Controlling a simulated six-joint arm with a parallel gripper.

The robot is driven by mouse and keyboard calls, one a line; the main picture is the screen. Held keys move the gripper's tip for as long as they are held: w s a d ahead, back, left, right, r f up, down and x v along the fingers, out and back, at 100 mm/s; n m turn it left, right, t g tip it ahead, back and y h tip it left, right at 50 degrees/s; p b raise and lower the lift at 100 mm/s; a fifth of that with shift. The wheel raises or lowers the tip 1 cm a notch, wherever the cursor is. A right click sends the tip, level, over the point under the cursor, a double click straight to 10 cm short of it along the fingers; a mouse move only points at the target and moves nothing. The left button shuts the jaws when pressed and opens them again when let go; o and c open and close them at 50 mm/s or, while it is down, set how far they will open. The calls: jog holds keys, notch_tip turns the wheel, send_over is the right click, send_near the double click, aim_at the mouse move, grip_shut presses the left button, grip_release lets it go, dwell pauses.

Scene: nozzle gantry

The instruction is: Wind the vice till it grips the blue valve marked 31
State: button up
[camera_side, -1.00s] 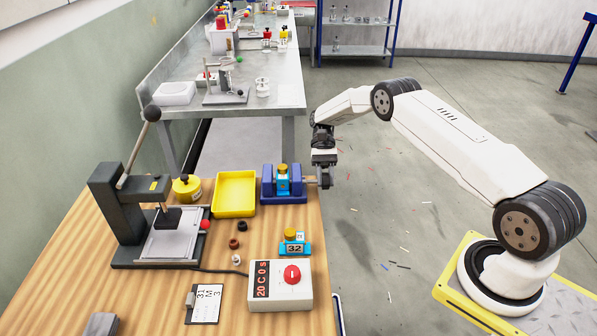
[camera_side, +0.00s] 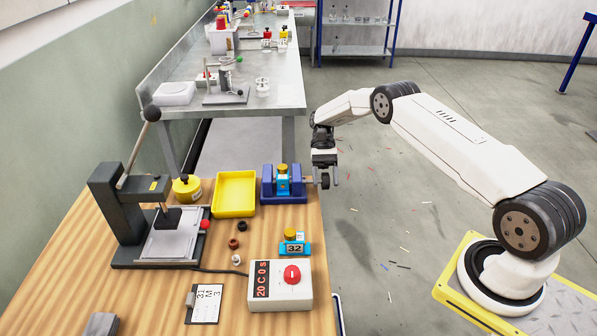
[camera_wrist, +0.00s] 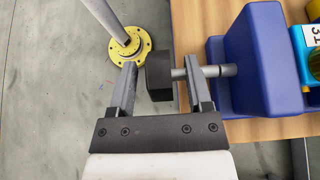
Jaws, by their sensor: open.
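The blue vice (camera_side: 284,198) stands at the bench's right edge, with the blue valve (camera_side: 283,181) upright between its jaws. In the wrist view the vice (camera_wrist: 262,60) fills the right side, and the valve's label reading 31 (camera_wrist: 313,34) shows at the edge. I cannot tell whether both jaws touch the valve. The vice's dark knob (camera_wrist: 159,75) sits on a grey shaft. My gripper (camera_wrist: 160,68) is open, its fingers on either side of the knob; it also shows right of the vice in the side view (camera_side: 325,181). A second blue valve marked 32 (camera_side: 295,247) stands nearer on the bench.
A yellow tray (camera_side: 234,210) is left of the vice. A dark lever press (camera_side: 115,210) stands farther left. A control box with a red dial (camera_side: 281,299) and a marked card (camera_side: 205,303) are in front.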

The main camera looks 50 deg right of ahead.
jog(key=shift+r, duration=1.65)
jog(key=s+a+r, duration=0.3)
jog(key=s+r, duration=0.6)
jog(key=s, duration=0.4)
jog(key=shift+s+r, duration=0.35)
